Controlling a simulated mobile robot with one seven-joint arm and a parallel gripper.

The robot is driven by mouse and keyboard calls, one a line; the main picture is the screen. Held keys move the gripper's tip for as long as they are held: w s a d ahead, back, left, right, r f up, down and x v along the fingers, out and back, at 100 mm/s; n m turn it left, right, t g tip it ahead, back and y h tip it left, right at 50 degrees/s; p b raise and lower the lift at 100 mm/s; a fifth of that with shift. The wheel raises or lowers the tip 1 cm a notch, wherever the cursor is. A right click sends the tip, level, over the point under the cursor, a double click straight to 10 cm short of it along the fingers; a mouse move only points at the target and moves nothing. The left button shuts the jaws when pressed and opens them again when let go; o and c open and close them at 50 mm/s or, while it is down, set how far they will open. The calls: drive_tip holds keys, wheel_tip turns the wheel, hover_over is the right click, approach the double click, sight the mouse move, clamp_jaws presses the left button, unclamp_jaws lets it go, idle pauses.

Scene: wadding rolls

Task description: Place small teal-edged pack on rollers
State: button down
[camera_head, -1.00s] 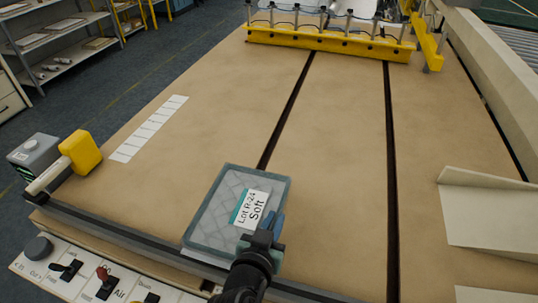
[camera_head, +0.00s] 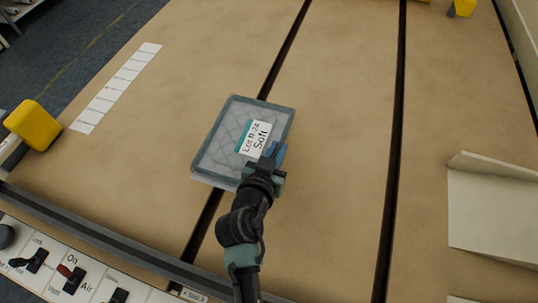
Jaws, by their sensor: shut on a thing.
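The small teal-edged pack (camera_head: 226,150) is a flat quilted block with a white label reading "Lot R-24 Soft". It is over the left dark slot of the tan table, tilted in the picture. My gripper (camera_head: 273,158) is shut on the pack at its right side, beside the label. The gripper hides part of that edge. I cannot tell whether the pack touches the table or is held just above it. No rollers are clearly in view now.
The tan table (camera_head: 340,110) is broad and mostly clear, with two dark slots. A white label strip (camera_head: 118,85) lies at the left. A yellow block (camera_head: 33,124) stands at the left edge. A cream folded sheet (camera_head: 490,205) is at the right. A switch panel (camera_head: 75,265) runs along the front.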

drive_tip(key=shift+f+b, duration=0.3)
drive_tip(key=shift+f, duration=2.3)
drive_tip(key=shift+f, duration=0.2)
drive_tip(key=c, duration=0.9)
unclamp_jaws()
drive_tip(key=shift+r, duration=0.1)
